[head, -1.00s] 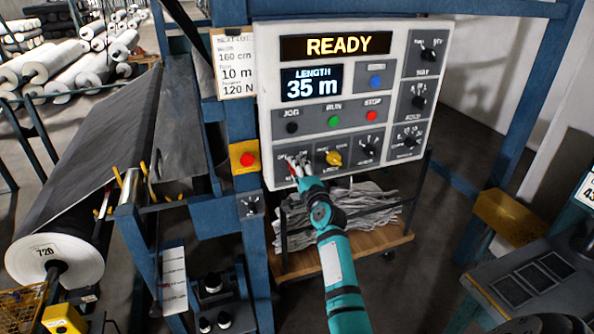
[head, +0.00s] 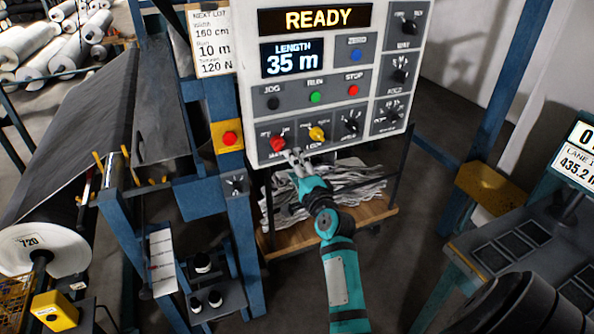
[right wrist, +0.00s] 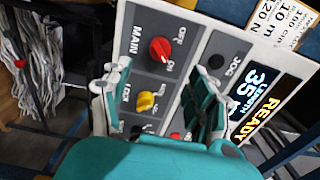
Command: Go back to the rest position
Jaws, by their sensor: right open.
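My right gripper (head: 293,160) is open and empty, just below the lower left edge of the control panel (head: 386,48). The red MAIN knob (head: 278,143) is just above its fingertips and apart from them. In the right wrist view, the open fingers (right wrist: 160,95) flank the view of the red knob (right wrist: 161,50) and the yellow LOCK knob (right wrist: 147,101). The yellow knob also shows in the head view (head: 317,134). The panel's displays read READY and LENGTH 35 m. My left gripper is not in view.
A blue frame post with a red button on a yellow box (head: 228,138) stands left of the panel. Below the panel is a wooden-decked cart (head: 380,210) with grey scraps. A large grey roll (head: 45,250) lies at left, and a console (head: 520,245) stands at right.

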